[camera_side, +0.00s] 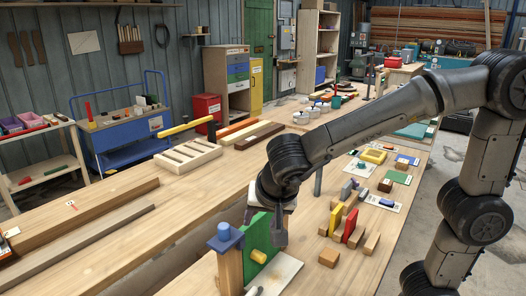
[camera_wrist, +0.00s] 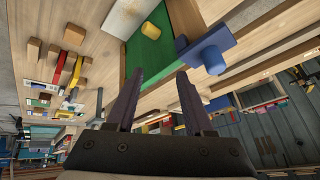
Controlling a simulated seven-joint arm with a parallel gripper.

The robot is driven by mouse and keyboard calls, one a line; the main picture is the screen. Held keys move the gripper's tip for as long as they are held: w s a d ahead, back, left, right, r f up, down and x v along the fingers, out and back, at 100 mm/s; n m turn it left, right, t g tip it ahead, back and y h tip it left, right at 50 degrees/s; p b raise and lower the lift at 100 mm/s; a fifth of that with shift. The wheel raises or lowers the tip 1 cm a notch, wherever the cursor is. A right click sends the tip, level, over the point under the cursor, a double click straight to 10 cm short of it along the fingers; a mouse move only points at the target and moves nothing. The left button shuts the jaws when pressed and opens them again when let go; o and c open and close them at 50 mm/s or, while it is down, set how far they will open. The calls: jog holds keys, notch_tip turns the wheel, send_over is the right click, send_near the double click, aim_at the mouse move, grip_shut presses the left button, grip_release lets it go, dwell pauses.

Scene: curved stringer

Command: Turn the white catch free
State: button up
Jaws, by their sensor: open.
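My gripper (camera_side: 280,238) is at the green board (camera_side: 262,229) in the side view, beside the wooden post (camera_side: 230,268) with a blue cap (camera_side: 226,238). I cannot clearly make out the white catch. A small pale piece at the bottom edge of the side view is cut off and may be it.
A white plate (camera_side: 285,272) lies beside the board. Yellow and red upright blocks (camera_side: 351,226) and several wooden blocks stand to the right. Long wooden beams (camera_side: 90,216) lie at the left. The bench (camera_side: 185,205) between beams and board is clear.

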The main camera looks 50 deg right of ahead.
aim_at(250, 293)
jog(key=w+d+r+t, duration=0.2)
jog(key=d+r+t, duration=0.1)
jog(key=r, duration=0.3)
jog(key=w+d+r+n+t, duration=0.1)
jog(key=w+d+r+t, duration=0.1)
jog(key=r, duration=0.3)
jog(key=shift+d+r+t, duration=0.35)
jog(key=shift+d+t, duration=0.25)
jog(key=shift+t, duration=0.2)
jog(key=shift+w, duration=0.1)
